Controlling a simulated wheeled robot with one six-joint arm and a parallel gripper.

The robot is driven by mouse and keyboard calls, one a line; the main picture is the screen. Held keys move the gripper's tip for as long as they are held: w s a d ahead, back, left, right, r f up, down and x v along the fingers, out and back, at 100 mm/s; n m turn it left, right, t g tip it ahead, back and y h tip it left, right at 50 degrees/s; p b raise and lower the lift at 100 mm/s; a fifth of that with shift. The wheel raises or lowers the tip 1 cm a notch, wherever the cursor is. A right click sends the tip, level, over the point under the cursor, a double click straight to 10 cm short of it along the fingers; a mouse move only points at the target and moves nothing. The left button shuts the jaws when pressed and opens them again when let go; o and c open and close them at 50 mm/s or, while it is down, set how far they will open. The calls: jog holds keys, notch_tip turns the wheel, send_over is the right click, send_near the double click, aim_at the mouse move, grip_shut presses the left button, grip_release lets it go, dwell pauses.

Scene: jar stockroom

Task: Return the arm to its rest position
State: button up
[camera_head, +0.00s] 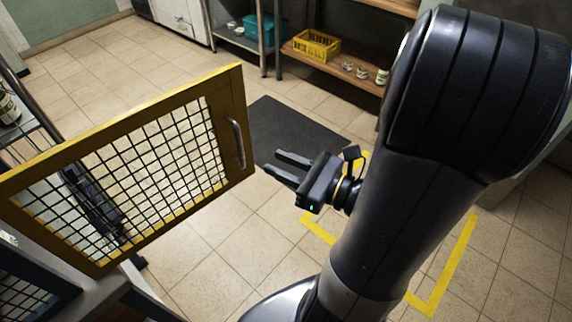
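My gripper (278,167) is in the middle of the view, at the end of my dark arm. Its two fingers point left and stand apart, with nothing between them. It hangs in the air over the tiled floor, just right of a yellow-framed mesh door, and appears apart from it. My arm fills much of the right side and hides what is behind it.
The mesh door (178,97) stands swung out at the left, its grey handle (234,143) near my gripper. A dark mat (290,126) lies behind. A wooden shelf (338,73) holds a yellow crate (317,45) and jars (382,76). Yellow tape (440,277) marks the floor.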

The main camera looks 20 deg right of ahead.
aim_at(241, 148)
jog(key=shift+s+d, duration=0.15)
jog(key=shift+s, duration=0.15)
jog(key=shift+w, duration=0.1)
dwell(0.4)
jog(key=shift+x, duration=5.25)
